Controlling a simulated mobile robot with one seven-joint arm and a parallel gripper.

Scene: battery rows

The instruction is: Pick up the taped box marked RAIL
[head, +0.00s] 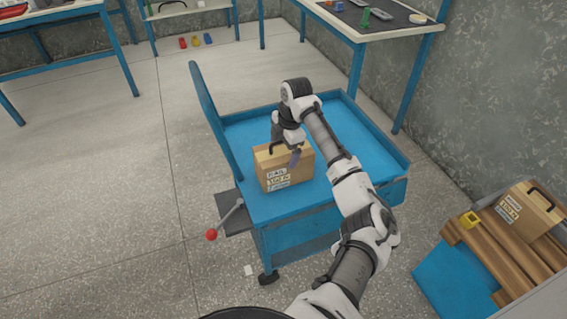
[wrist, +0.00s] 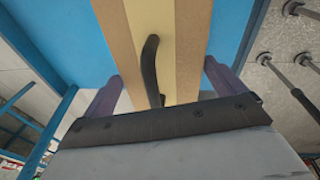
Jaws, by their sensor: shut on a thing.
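A brown cardboard box (head: 305,172) with a dark handle and white labels sits upright on the blue cart. Its top label seems to read RAIL, but the print is small. In the wrist view its top (wrist: 185,40) shows a pale tape strip under the black handle (wrist: 151,70). My gripper (head: 285,148) is over the box from above, with a purple finger on each side of it. In the wrist view my gripper (wrist: 161,85) is shut on the box across its width. The far finger is partly hidden in the head view.
The blue cart (head: 350,120) has a raised rim, a tall left panel and a red-knobbed lever (head: 212,234). Blue-legged tables stand behind. The left floor is clear.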

